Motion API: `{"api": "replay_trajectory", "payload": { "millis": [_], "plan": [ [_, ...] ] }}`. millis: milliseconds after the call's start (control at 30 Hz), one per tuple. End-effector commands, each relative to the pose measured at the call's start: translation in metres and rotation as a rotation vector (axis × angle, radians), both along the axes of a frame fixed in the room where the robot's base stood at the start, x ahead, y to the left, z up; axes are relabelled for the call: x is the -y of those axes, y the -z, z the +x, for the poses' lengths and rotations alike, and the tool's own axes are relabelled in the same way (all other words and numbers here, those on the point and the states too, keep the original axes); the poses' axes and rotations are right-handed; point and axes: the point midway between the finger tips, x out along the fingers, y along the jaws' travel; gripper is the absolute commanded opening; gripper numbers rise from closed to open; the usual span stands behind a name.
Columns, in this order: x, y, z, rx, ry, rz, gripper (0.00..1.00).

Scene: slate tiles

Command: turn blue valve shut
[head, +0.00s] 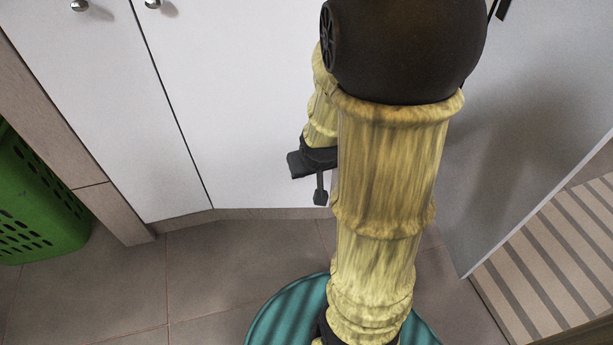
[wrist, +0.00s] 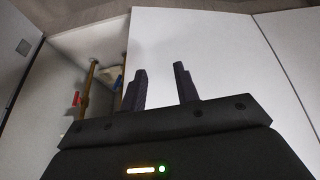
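My gripper (wrist: 162,84) is open in the wrist view, its two dark fingers apart with nothing between them. A white panel fills the view behind the fingers. An open cabinet (wrist: 60,47) lies to their left, with brass-coloured pipes (wrist: 90,80) inside. A small red part (wrist: 76,99) shows by the left pipe. Something small and bluish (wrist: 117,86) shows near the right pipe, partly behind the left finger; I cannot tell whether it is the blue valve. In the head view my gripper (head: 311,178) hangs before the white cabinet front, partly hidden by my arm.
White cabinet doors (head: 220,110) with round knobs (head: 79,5) stand shut at left and centre. A grey-white panel (head: 530,120), apparently an open door, stands right of my arm. A green basket (head: 35,205) is far left, a striped mat (head: 550,260) right.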

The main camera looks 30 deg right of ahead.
Motion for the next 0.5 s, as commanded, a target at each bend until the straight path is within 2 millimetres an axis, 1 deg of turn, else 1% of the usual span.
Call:
{"api": "replay_trajectory", "payload": {
  "millis": [33,133,433,500],
  "plan": [
    [-0.0049,0.0033,-0.0008,-0.007,-0.009,0.004,0.31],
    [-0.0101,0.0043,-0.0022,-0.018,-0.017,0.008,0.31],
    [-0.0119,0.004,-0.0029,-0.022,-0.019,0.01,0.31],
    [-0.0121,0.0031,-0.0029,-0.022,-0.02,0.009,0.17]
  ]
}}
